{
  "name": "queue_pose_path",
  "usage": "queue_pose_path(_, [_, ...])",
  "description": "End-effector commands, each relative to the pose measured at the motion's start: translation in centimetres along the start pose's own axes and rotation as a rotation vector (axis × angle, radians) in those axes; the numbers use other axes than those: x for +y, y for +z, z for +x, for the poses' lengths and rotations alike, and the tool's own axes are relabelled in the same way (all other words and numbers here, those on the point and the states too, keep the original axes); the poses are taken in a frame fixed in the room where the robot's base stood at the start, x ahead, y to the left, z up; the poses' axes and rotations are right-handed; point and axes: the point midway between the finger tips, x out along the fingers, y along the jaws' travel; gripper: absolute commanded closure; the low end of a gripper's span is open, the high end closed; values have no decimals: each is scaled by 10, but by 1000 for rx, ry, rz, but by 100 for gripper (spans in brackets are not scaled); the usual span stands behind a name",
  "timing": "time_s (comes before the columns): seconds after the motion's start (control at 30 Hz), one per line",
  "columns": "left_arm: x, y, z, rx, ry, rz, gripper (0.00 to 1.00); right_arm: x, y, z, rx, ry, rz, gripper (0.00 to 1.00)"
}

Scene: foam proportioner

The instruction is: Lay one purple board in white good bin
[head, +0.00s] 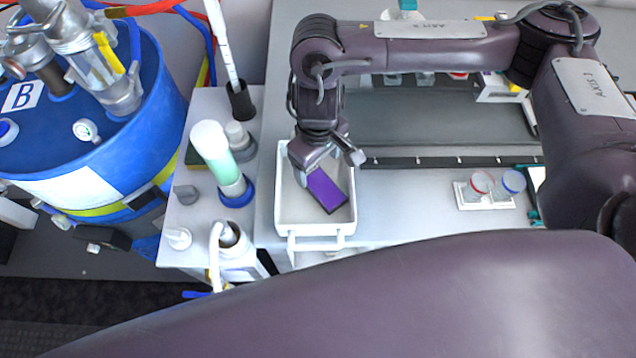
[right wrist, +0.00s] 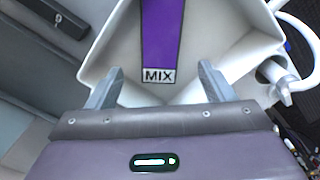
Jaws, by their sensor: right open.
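The purple board (head: 327,191) is inside the white bin (head: 283,213), at an angle to its walls. In the right wrist view the board (right wrist: 162,32) shows a label reading "MIX" at its near end, within the bin's pale walls (right wrist: 103,52). I cannot tell if it lies fully flat. My right gripper (head: 329,168) is over the bin, at the board's upper end. It also shows in the right wrist view (right wrist: 160,75), with its fingers wide apart and nothing between them. My left gripper is not in view.
A blue drum (head: 140,150) stands at the left. A white-green cylinder (head: 216,152) stands on the side shelf left of the bin. A small rack with clear cups (head: 481,183) is on the right of the bench.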

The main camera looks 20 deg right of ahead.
Motion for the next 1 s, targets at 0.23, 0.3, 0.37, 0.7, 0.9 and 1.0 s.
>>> queue_pose_path(0.23, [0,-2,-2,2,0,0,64,1,-2,-24,5,3,-2,24])
queue_pose_path(0.3, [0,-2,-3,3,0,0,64,1,-2,-36,6,3,-3,24])
queue_pose_path(0.37, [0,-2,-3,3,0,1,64,1,-2,-45,6,3,-2,24])
queue_pose_path(0.7, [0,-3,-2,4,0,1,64,0,0,-77,0,1,0,24])
queue_pose_path(0.9, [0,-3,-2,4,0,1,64,0,0,-78,-1,0,0,24])
queue_pose_path(1.0, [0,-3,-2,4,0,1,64,0,0,-78,0,0,0,24])
